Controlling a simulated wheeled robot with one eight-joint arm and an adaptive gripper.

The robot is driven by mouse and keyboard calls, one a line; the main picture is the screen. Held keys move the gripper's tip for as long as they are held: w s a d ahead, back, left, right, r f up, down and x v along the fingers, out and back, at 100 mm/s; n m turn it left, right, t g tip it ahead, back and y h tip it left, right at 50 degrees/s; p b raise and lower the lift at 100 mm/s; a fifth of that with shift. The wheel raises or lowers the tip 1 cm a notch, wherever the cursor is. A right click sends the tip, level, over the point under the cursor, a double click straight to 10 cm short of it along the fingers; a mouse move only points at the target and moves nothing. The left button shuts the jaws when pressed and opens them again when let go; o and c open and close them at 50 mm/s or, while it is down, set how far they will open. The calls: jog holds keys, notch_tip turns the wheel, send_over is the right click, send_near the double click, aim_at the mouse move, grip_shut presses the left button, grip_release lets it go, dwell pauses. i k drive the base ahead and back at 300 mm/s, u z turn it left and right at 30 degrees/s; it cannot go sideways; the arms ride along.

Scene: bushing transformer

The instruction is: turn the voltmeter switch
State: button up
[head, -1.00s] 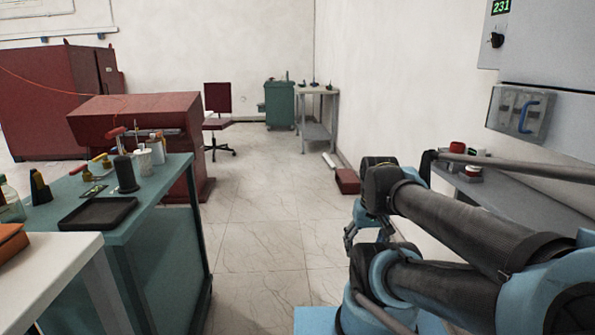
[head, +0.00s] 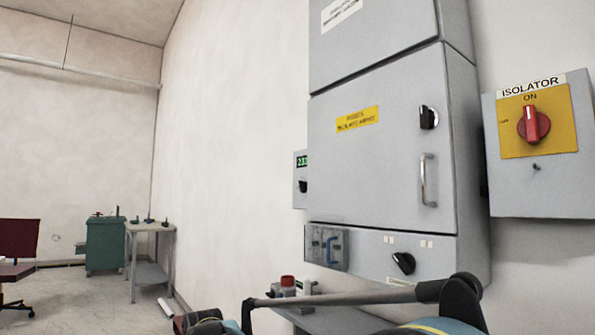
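A small grey box (head: 299,165) with a green lit display (head: 302,161) is on the wall at the left side of the large grey cabinet, partly hidden by it. The digits look like 232 but are small. A black knob (head: 304,187) sits below the display; this seems to be the voltmeter switch. Its exact pointing direction is too small to tell. My arm crosses the bottom of the head view, below and in front of the cabinet. My gripper is out of view.
The grey cabinet (head: 380,150) has black knobs and a handle (head: 428,180). A yellow isolator panel (head: 538,122) with a red knob is at right. A shelf below holds a red-topped item (head: 288,287). A green cart (head: 106,245) and small table (head: 150,227) stand far left.

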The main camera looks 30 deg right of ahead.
aim_at(302, 186)
jog(key=z, duration=1.1)
